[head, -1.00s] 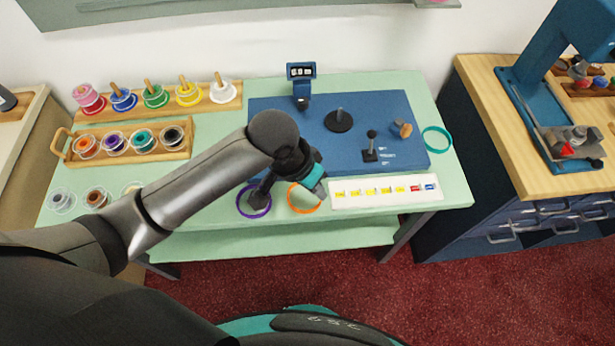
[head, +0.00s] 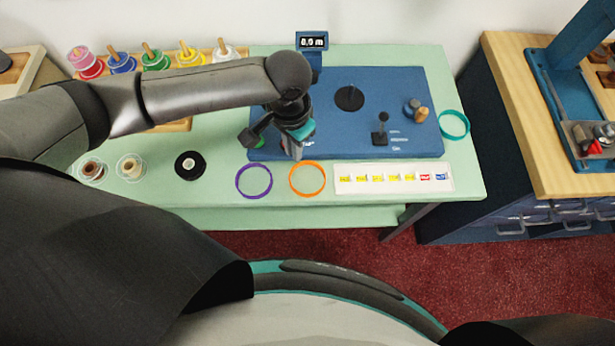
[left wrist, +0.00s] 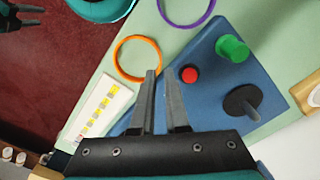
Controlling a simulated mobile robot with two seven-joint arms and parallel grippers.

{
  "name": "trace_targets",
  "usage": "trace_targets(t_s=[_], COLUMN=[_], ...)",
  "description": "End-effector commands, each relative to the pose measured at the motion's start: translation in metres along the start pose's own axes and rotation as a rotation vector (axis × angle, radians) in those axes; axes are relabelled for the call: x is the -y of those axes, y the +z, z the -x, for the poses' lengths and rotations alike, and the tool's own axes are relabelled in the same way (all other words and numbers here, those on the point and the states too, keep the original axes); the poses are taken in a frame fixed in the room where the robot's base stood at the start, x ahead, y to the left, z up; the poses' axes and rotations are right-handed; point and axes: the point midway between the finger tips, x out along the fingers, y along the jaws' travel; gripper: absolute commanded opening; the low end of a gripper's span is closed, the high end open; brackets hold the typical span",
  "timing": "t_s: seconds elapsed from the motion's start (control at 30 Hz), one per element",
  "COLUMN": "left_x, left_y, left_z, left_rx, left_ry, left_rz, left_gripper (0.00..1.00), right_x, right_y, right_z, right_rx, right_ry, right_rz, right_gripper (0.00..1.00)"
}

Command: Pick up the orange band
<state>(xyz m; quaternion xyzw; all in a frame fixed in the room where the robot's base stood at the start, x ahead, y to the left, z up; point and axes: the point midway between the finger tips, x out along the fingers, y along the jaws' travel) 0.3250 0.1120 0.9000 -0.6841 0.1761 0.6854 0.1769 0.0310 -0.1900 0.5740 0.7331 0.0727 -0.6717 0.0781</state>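The orange band (head: 290,181) lies flat on the green counter, between the purple band (head: 237,182) and the white colour strip. It shows whole in the left wrist view (left wrist: 116,58). My left gripper (head: 297,157) is above the front part of the blue mat, just behind the orange band in the head view. In the left wrist view its fingers (left wrist: 161,76) are apart with nothing between them, and their tips are beside the band's near edge. My right gripper (left wrist: 38,15) shows small in that view's top left corner, with its fingers apart. It is outside the head view.
The blue mat (head: 415,90) carries a black post, a small joystick, a red button (left wrist: 189,74) and a green knob (left wrist: 232,48). The white strip (head: 394,178) lies right of the band. A teal band (head: 440,124) lies farther right. A black spool (head: 190,165) is at left.

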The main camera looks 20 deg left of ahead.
Motion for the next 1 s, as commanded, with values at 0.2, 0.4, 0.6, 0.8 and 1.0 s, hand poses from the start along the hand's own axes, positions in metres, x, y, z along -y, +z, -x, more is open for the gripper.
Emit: trace_targets(t_s=[0.2,0.4,0.6,0.8,1.0], left_x=[0.0,0.001,0.001,0.001,0.001], left_y=[0.0,0.0,0.0,0.0,0.0], left_z=[-0.017,-0.045,-0.066,-0.067,-0.067], left_rx=[0.0,0.001,-0.001,-0.002,-0.002], left_ry=[0.001,-0.001,0.001,0.0,0.001], left_rz=[-0.001,-0.001,-0.001,-0.002,-0.002], left_gripper=[0.12,0.12,0.12,0.12,0.0], right_x=[0.0,0.0,0.0,0.0,0.0], right_y=[0.0,0.001,-0.001,-0.002,-0.002], right_z=[-0.005,-0.013,-0.019,-0.018,-0.018], right_rx=[0.0,0.0,-0.003,-0.004,-0.004], right_ry=[0.0,0.0,0.0,0.0,0.0], right_rz=[0.0,0.001,0.001,0.002,0.003], right_gripper=[0.5,0.5,0.5,0.5,0.5])
